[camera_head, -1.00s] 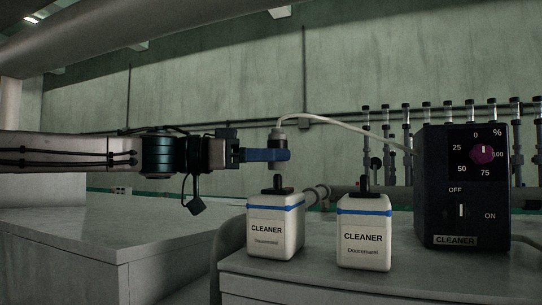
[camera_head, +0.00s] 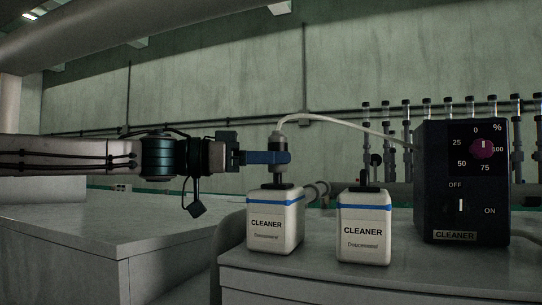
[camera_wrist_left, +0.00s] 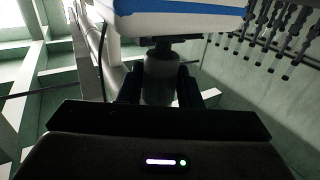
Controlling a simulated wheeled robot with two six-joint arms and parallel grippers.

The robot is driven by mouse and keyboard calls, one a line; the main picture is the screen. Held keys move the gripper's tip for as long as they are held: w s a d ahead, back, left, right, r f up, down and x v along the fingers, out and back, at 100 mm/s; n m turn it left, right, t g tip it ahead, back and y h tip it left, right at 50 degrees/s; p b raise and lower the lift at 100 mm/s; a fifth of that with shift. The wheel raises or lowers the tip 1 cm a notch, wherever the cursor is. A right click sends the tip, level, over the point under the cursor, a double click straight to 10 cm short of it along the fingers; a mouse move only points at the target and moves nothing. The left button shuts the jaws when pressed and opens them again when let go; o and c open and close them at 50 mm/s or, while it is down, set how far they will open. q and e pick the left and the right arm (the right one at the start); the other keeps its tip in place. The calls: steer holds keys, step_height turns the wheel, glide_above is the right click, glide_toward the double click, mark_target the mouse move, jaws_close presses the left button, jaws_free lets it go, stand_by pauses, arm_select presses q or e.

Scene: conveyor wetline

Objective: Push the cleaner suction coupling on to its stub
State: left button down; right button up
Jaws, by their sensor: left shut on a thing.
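My left gripper (camera_head: 279,157) is shut on the grey suction coupling (camera_head: 277,138), with a pale hose leaving its top. The coupling is upright above the left white cleaner bottle (camera_head: 275,223), which has a blue band. Its lower end meets or nearly meets the dark stub (camera_head: 277,181) on the bottle; the exact seating is hidden. In the left wrist view the coupling (camera_wrist_left: 159,80) sits between the fingers, in line with the dark stub (camera_wrist_left: 160,44) under the bottle's pictured edge (camera_wrist_left: 180,22). My right gripper is not in view.
A second cleaner bottle (camera_head: 364,230) with its own dark stub stands to the right. A dark pump box (camera_head: 465,205) with a purple dial takes the hose. Both bottles stand on a grey bench (camera_head: 330,275). Several upright tubes (camera_head: 407,140) stand behind.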

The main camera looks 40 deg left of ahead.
arm_select(q)
steer(key=shift+f, duration=0.9)
steer(key=c, duration=0.9)
jaws_free()
steer(key=shift+c, duration=0.2)
steer(key=b+v, duration=0.8)
steer(key=v, duration=0.3)
steer(key=shift+b, duration=0.3)
steer(key=shift+d, duration=0.1)
